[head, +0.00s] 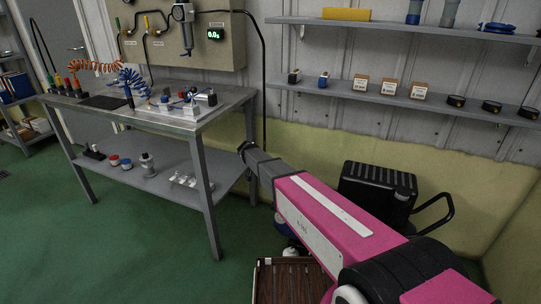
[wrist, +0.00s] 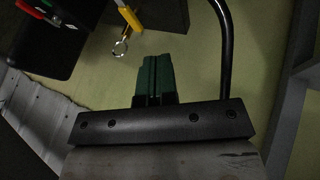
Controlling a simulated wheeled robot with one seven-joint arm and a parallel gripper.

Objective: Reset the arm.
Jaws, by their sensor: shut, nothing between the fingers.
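My gripper (wrist: 153,78) shows in the wrist view, with two green fingers side by side and pressed together. Nothing shows between them. A dark bar with bolts lies across the base of the fingers. In the head view my pink and grey arm reaches from the lower right toward the workbench (head: 222,101). I cannot make out the fingers there.
Fittings (head: 185,97) sit on the bench. A black case (head: 375,190) stands by the wall, behind my arm. Shelves (head: 400,95) hold small boxes. In the wrist view, a yellow part with a metal ring (wrist: 121,47) and a black hose (wrist: 223,50) are near the fingers. Green floor (head: 120,240) is open at left.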

